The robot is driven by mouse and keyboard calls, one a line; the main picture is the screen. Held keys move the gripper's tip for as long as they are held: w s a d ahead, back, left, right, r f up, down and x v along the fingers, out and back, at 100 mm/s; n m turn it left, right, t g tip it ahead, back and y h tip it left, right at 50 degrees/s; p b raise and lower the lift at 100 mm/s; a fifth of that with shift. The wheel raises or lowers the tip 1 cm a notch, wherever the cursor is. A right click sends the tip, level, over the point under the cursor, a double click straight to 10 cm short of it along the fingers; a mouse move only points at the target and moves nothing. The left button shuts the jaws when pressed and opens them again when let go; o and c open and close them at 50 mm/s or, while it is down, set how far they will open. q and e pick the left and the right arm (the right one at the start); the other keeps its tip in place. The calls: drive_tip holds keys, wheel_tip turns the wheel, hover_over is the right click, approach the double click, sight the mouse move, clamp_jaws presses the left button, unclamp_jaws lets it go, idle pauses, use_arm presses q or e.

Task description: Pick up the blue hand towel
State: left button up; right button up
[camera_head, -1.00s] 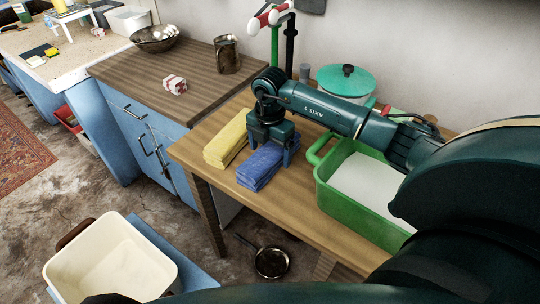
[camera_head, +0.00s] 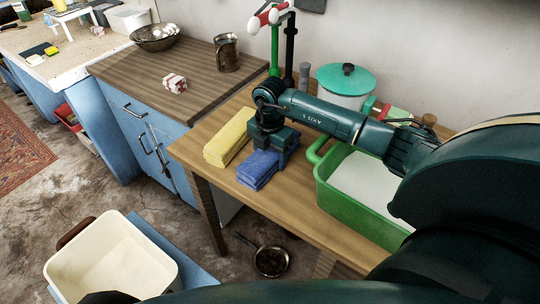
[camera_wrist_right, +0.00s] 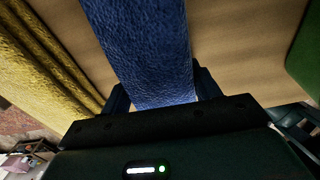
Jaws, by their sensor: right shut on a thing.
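The blue hand towel (camera_head: 257,171) lies folded on the wooden table (camera_head: 290,212), just right of a folded yellow towel (camera_head: 229,138). My right gripper (camera_head: 272,150) is over the far part of the blue towel, pointing down, its jaws shut on the towel. In the right wrist view the blue towel (camera_wrist_right: 143,50) runs between the two fingers (camera_wrist_right: 160,98), and the yellow towel (camera_wrist_right: 40,60) lies to the left. The towel appears to rest on the table still. My left gripper is not in view.
A green basin (camera_head: 325,190) with a white inside stands close right of the towel. A teal-lidded pot (camera_head: 345,82) and a red-and-green stand (camera_head: 274,45) are behind the arm. A cream tub (camera_head: 110,262) and a dark pan (camera_head: 271,261) are lower down.

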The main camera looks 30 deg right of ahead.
drive_tip(key=shift+c, duration=0.8)
drive_tip(key=shift+r, duration=0.15)
